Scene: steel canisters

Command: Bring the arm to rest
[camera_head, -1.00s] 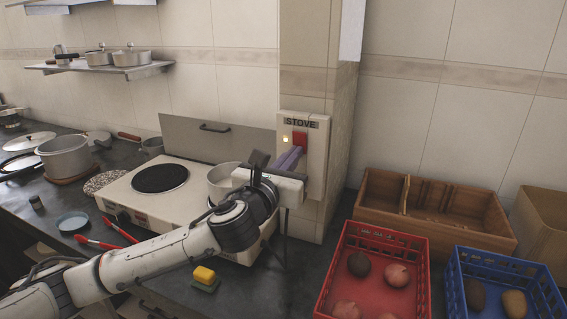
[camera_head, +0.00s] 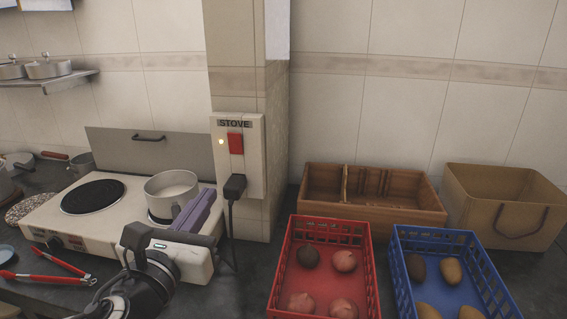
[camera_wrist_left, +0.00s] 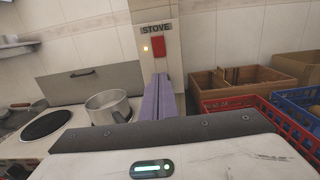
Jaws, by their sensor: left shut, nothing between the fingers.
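My left gripper (camera_head: 197,212) is in the lower left of the head view, in front of the stove (camera_head: 110,205). Its purple fingers are closed together with nothing between them. They also show in the left wrist view (camera_wrist_left: 158,98), pointing toward the wall panel. The panel marked STOVE (camera_head: 252,180) has a red switch (camera_head: 236,144), a lit yellow lamp (camera_head: 221,142) and a black plug (camera_head: 234,187) with its cord hanging down. The gripper appears apart from the panel. My right gripper does not show.
A pot (camera_head: 171,188) stands on the stove close to the gripper. Red tongs (camera_head: 60,262) lie on the counter at left. A red crate (camera_head: 275,275), a blue crate (camera_head: 402,275), a wooden box (camera_head: 400,218) and a paper bag (camera_head: 500,205) fill the right side.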

